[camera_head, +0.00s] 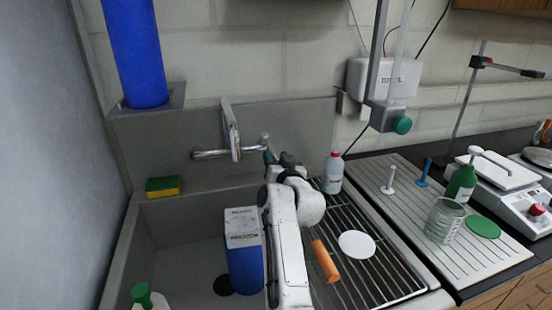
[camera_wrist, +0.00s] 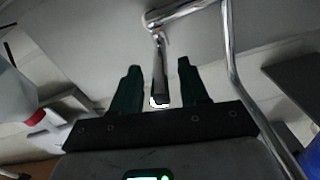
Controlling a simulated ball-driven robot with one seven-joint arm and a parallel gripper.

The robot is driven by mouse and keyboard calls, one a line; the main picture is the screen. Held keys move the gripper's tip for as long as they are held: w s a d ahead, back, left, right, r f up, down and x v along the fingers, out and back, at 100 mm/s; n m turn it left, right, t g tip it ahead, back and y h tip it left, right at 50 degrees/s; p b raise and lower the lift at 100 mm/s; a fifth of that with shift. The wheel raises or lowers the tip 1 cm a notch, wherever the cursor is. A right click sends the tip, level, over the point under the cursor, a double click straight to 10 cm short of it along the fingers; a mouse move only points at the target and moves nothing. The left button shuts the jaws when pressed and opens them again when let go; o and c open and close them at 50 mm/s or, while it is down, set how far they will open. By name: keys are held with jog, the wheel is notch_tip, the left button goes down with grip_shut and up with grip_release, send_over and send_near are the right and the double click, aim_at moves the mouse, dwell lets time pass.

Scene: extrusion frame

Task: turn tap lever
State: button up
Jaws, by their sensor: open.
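The chrome tap (camera_head: 233,142) is fixed to the grey back panel of the sink in the head view. Its lever (camera_head: 266,141) shows at the tap's right end, partly hidden behind my gripper (camera_head: 273,158). In the wrist view the lever (camera_wrist: 160,82) points toward me with a pale tip, between the two dark green fingers of my gripper (camera_wrist: 158,66). The fingers are open, with a visible gap on each side of the lever. The curved tap spout (camera_wrist: 230,65) runs down the right side of the wrist view.
A white bottle with a red cap (camera_head: 333,172) stands just right of my gripper. A blue and white container (camera_head: 243,262) stands in the sink below. A yellow-green sponge (camera_head: 162,187) lies on the left ledge. A wire rack holds an orange cylinder (camera_head: 325,262).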

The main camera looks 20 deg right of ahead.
jog(key=shift+w, duration=0.15)
grip_shut()
dwell(0.4)
